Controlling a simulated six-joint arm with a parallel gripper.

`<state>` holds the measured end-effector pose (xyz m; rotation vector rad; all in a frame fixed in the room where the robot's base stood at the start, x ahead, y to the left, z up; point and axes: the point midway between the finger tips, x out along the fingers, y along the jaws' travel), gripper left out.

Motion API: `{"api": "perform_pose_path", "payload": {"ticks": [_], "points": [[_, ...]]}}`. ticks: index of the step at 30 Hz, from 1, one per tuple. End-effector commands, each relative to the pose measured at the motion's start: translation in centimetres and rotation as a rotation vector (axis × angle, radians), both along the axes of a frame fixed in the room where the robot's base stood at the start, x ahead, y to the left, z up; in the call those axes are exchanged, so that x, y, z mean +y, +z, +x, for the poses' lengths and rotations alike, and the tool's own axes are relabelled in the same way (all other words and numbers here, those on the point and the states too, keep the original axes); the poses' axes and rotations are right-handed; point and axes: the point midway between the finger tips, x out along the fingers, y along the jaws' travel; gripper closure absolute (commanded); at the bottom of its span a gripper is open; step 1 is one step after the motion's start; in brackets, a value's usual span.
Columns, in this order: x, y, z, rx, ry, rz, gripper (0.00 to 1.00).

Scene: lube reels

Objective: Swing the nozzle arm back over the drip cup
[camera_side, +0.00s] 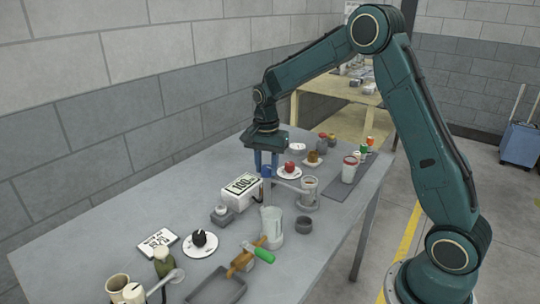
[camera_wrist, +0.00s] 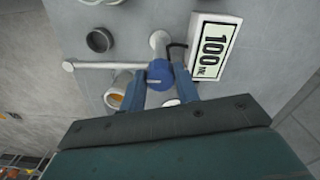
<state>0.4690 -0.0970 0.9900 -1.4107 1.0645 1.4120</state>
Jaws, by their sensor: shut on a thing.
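My gripper (camera_side: 266,162) points down, its blue fingers shut on a blue knob (camera_wrist: 158,74) at the inner end of the nozzle arm. The nozzle arm (camera_wrist: 105,65) is a thin pale rod, reaching left from the knob in the wrist view to a round tip (camera_wrist: 68,66). A pale post (camera_wrist: 158,42) stands by the knob. A small dark cup (camera_wrist: 100,40), likely the drip cup, also shows in the side view (camera_side: 303,228). In the wrist view the tip lies left of this cup and a jar with amber contents (camera_wrist: 115,98), apparently over neither.
A white box reading 100 ML (camera_wrist: 212,48) stands close beside my fingers. The front right tabletop is clear.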

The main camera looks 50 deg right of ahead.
Motion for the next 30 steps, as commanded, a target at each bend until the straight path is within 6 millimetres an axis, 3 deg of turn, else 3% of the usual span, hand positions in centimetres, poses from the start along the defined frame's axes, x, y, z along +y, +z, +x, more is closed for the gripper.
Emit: {"api": "perform_pose_path", "payload": {"ticks": [13, 14, 17, 30], "points": [[0.0, 0.13, 0.04, -0.002, -0.018, 0.0, 1.0], [0.0, 0.13, 0.04, -0.002, -0.018, 0.0, 0.67], [0.0, 0.11, 0.03, -0.001, -0.017, -0.001, 0.47], [0.0, 0.4, 0.03, -0.001, -0.017, 0.0, 0.47]]}}
